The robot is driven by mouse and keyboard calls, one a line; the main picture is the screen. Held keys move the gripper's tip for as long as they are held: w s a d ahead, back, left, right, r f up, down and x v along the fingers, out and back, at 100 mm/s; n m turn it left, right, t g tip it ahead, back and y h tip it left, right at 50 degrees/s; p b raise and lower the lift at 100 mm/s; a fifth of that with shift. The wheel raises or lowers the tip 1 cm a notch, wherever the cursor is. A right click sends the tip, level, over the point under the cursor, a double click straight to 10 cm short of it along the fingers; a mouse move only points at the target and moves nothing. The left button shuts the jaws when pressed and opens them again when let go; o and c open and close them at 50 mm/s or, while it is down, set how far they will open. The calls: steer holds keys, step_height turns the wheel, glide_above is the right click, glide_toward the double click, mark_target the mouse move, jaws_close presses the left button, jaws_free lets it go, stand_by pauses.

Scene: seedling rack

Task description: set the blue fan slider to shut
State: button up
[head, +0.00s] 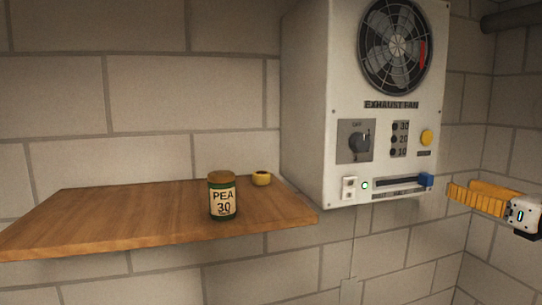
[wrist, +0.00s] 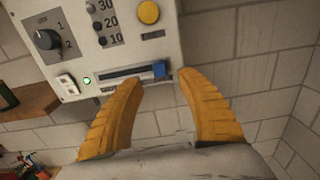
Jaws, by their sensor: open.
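The blue fan slider (head: 426,180) sits at the right end of a dark horizontal slot low on the white exhaust fan box (head: 310,150). In the wrist view the blue slider (wrist: 159,69) shows just beyond my fingertips, between them. My gripper (head: 452,194) has orange fingers and is right of the box, close to the slider. In the wrist view my gripper (wrist: 158,78) is open, with its fingers spread and nothing between them. I cannot tell whether a finger touches the slider.
The box also carries a rotary dial (head: 359,141), a yellow button (head: 427,138), a small white switch (head: 349,188) and a green light (head: 365,185). A wooden shelf (head: 130,220) at left holds a PEA 30 can (head: 222,196) and a small yellow item (head: 261,178).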

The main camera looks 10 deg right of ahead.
mark_target(431, 178)
steer(key=w, duration=0.3)
steer(key=w+p, duration=0.1)
steer(key=w, duration=0.2)
steer(key=w+a, duration=0.1)
steer(key=w, duration=0.3)
steer(key=shift+f, duration=0.1)
jaws_close()
